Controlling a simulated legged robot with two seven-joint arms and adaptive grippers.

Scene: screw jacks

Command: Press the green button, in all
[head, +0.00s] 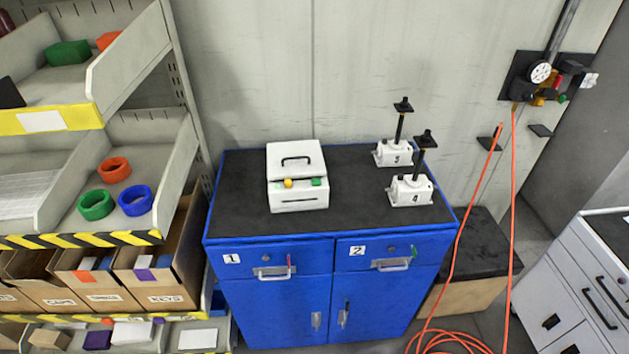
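A white box (298,158) with a black handle on its lid stands on the black top of the blue cabinet (332,238). On its front slope are a green button (318,182) at the right and a round yellow-orange button (288,183) at the left. Nothing covers the green button. Neither of my grippers is in the head view, so I cannot see whether they are open or shut.
Two white screw jacks, marked 3 (394,153) and 4 (410,190), stand right of the box. A shelf (180,90) with bins is at the left. An orange hose (512,220) hangs at the right. The cabinet top around the box is clear.

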